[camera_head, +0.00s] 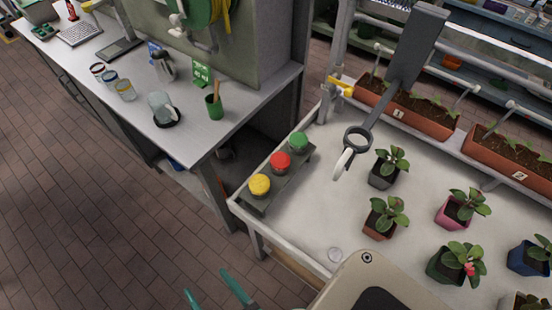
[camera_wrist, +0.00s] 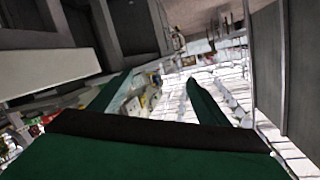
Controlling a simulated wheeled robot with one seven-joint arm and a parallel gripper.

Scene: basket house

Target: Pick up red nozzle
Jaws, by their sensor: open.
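The red nozzle (camera_head: 280,161) sits in the middle of a dark grey holder (camera_head: 258,204) at the left corner of a white plant table. A yellow nozzle (camera_head: 259,185) is nearer and a green nozzle (camera_head: 299,140) is farther along the same holder. My gripper (camera_head: 214,290) shows at the bottom edge, over the floor, with two teal fingers apart and nothing between them. It is well short of the red nozzle. The wrist view shows the open gripper (camera_wrist: 158,78) too, tilted, with a blurred distant background; I cannot make out the red nozzle there.
The white plant table (camera_head: 320,205) holds several potted plants and a grey hanging arm with a ring (camera_head: 358,139) right of the nozzles. A grey workbench (camera_head: 190,132) with glasses and a green cup (camera_head: 214,106) stands at left. Brick floor (camera_head: 90,215) is clear.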

